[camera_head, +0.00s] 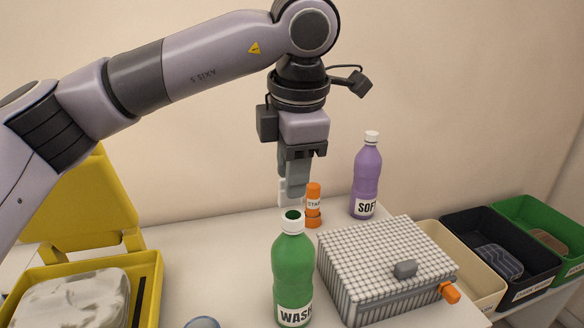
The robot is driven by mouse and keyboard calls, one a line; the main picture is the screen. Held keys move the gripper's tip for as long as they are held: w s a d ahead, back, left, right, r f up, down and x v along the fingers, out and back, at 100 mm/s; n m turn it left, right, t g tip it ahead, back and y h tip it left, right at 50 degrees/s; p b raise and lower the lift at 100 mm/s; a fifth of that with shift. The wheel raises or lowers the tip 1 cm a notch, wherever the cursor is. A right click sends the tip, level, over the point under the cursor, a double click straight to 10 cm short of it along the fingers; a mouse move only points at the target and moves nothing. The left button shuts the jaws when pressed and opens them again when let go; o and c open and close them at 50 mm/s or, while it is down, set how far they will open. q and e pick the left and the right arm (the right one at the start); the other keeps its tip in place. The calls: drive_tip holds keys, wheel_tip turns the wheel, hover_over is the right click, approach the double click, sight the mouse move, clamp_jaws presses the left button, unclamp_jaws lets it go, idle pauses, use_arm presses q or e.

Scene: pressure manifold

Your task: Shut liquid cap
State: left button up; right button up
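A green bottle (292,268) labelled "WASH" stands upright on the table at the lower middle. Its white neck ring (293,224) shows a dark green round top that looks like an uncovered opening. My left gripper (291,192) points straight down just above and behind this top, apart from it as far as I can tell. Its pale fingertips are seen edge-on, so I cannot tell their gap or whether a small white piece is between them. A purple bottle (367,180) labelled "SOFT" stands farther back with a white cap (371,137) on. My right gripper is out of view.
An orange container (313,206) stands close behind the gripper. A grey checked basket (344,300) stands right of the green bottle. Beige, black and green bins (548,216) line the right. An open yellow box (150,275) holding white cloth is at left.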

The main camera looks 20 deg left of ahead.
use_arm(q)
clamp_jaws()
